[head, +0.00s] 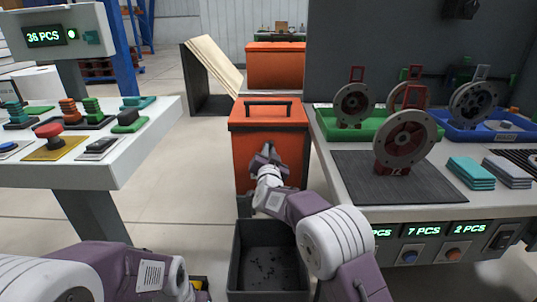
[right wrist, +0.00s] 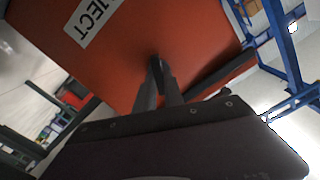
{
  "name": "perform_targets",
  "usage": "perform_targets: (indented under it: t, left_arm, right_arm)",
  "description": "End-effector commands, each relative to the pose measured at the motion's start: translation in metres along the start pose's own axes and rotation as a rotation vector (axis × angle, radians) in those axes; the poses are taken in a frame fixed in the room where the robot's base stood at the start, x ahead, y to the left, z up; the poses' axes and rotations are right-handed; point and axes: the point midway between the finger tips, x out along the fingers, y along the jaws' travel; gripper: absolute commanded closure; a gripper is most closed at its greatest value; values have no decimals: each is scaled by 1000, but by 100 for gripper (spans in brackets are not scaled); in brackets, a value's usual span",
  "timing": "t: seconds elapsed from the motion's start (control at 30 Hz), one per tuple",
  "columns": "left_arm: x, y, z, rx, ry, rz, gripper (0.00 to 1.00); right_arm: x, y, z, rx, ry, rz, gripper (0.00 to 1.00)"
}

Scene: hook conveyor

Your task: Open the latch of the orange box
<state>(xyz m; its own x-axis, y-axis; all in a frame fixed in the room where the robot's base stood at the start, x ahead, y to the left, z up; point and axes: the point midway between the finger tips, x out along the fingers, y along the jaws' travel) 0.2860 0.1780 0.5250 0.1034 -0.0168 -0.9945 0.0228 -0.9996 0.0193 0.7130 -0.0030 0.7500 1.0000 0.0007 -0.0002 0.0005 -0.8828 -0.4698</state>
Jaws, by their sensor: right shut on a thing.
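The orange box (head: 243,157) stands in the middle of the head view, between the two tables, its lid shut and a black handle on top. My right gripper (head: 268,152) is at the front face of the box. In the right wrist view the orange face (right wrist: 125,60) fills the top, and the fingers (right wrist: 157,66) come together on a small dark part at this face. That part looks like the latch, but the fingers mostly hide it. My left arm shows at the lower left of the head view; its gripper is not seen.
A white control table (head: 90,172) is on the left. A workbench (head: 400,195) with discs, trays and cloths is on the right. Another orange box (head: 275,65) stands behind.

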Motion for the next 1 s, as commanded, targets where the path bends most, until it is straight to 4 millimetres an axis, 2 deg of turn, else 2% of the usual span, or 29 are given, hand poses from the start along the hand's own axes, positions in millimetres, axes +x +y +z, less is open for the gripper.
perform_targets:
  t: [0.6, 1.0]
  left_arm:
    - [36, -1, 4, 0, 0, 0, 64]
    - [58, -1, 6, 0, 0, 0, 64]
  right_arm:
    - [0, 5, 4, 586, 2, -1, 100]
    - [0, 6, 4, 911, 1, -1, 100]
